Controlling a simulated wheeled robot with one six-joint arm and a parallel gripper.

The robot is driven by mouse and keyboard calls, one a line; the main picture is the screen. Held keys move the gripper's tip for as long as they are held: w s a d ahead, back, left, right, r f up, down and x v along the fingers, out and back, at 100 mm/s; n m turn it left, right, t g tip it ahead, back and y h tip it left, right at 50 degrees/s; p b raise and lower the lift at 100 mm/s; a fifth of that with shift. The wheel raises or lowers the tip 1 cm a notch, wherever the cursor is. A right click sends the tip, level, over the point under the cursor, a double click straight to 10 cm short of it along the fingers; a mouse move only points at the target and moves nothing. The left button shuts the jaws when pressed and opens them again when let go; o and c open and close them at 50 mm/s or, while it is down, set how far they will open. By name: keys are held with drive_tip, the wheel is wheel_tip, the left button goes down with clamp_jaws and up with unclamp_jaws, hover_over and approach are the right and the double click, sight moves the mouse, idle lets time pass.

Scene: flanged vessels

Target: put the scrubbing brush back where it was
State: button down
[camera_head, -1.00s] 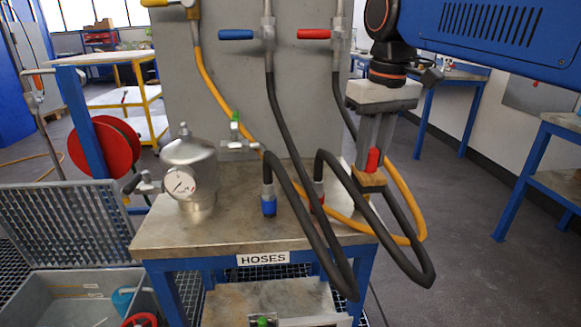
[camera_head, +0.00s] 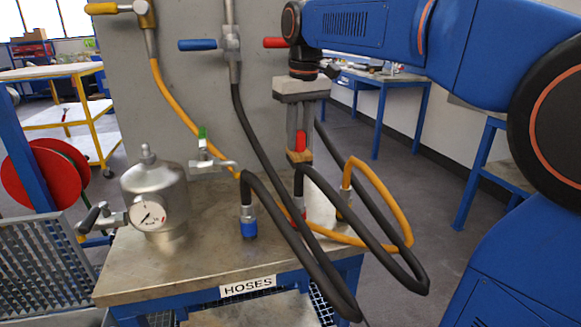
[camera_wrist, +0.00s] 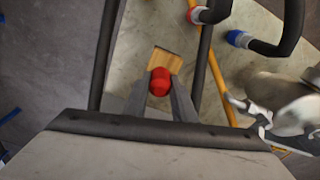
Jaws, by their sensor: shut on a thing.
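The scrubbing brush has a wooden block (camera_head: 299,157) and a red grip (camera_head: 300,140). My gripper (camera_head: 299,135) is shut on the red grip and holds the brush in the air, block down, among the hoses at the right of the bench marked HOSES (camera_head: 130,270). In the wrist view, the red grip (camera_wrist: 160,82) is between the fingers, with the wooden block (camera_wrist: 165,60) beyond it. Bristles cannot be made out.
A steel vessel with a gauge (camera_head: 155,195) stands on the bench's left. Black hoses (camera_head: 265,150) and a yellow hose (camera_head: 400,215) loop around the brush. A blue-collared hose end (camera_head: 248,222) stands mid-bench. A pale object (camera_head: 320,208) is below the brush. The bench's front left is clear.

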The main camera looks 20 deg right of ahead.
drive_tip(key=w, duration=0.7)
wheel_tip(320, 180, down, 11)
drive_tip(key=shift+s+r, duration=0.1)
drive_tip(key=shift+r, duration=0.05)
drive_tip(key=shift+w+f, duration=0.25)
drive_tip(key=shift+f, duration=0.15)
drive_tip(key=shift+f, duration=0.15)
drive_tip(key=c, duration=1.5)
unclamp_jaws()
drive_tip(key=shift+o, duration=0.2)
wheel_tip(320, 180, up, 12)
drive_tip(key=s, duration=0.1)
drive_tip(key=shift+d, duration=0.2)
